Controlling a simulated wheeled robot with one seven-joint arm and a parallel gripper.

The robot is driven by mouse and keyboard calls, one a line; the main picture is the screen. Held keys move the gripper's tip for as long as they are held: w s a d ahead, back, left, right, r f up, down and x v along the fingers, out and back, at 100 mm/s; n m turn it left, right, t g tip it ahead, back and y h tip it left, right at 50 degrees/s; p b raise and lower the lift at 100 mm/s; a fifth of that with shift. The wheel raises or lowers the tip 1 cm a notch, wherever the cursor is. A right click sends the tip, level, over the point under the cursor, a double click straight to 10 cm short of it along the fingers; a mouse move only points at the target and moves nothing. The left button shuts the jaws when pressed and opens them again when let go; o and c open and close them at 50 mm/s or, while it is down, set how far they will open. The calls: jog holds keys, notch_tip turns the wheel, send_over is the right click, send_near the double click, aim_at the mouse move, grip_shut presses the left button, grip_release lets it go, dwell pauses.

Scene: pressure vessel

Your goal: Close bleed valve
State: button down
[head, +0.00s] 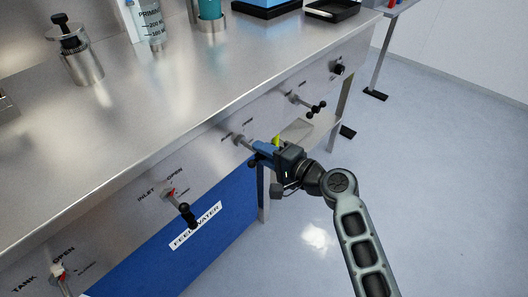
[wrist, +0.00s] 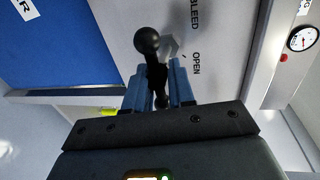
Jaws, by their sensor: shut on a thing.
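The bleed valve handle (wrist: 150,60) is a black lever with a ball end on the steel front panel. In the wrist view it stands between the blue fingers of my gripper (wrist: 160,88), which are shut on it. The panel beside it reads "BLEED" and "OPEN" (wrist: 196,63). In the head view my gripper (head: 262,150) reaches the panel near the middle of the bench front and hides most of this handle.
The inlet valve (head: 186,212) and the tank valve (head: 62,276) are to the left. Another black handle (head: 314,106) and a black knob (head: 338,68) are to the right. A blue feed water tank (head: 165,262) stands below.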

jog(key=c, duration=1.2)
grip_release()
jog(key=shift+a+r, duration=0.15)
jog(key=shift+r, duration=0.05)
jog(key=shift+o, duration=0.5)
jog(key=shift+f, duration=0.1)
jog(key=v, duration=0.8)
jog(key=shift+p, duration=0.3)
jog(key=s+d+f+t+h+p, duration=0.15)
jog(key=s+d+f+h, duration=0.35)
jog(key=s, duration=0.6)
jog(key=s+d+t+h+p, duration=0.15)
jog(key=s+d+h, duration=0.25)
jog(key=s+d, duration=0.55)
jog(key=s+d+r+n+t+h+p, duration=0.2)
jog(key=s+r+n, duration=0.5)
jog(key=s+r, duration=1.3)
jog(key=shift+s+d+r+n+h+p, duration=0.4)
jog(key=shift+s+d+h+p, duration=0.4)
jog(key=shift+d+p, duration=0.25)
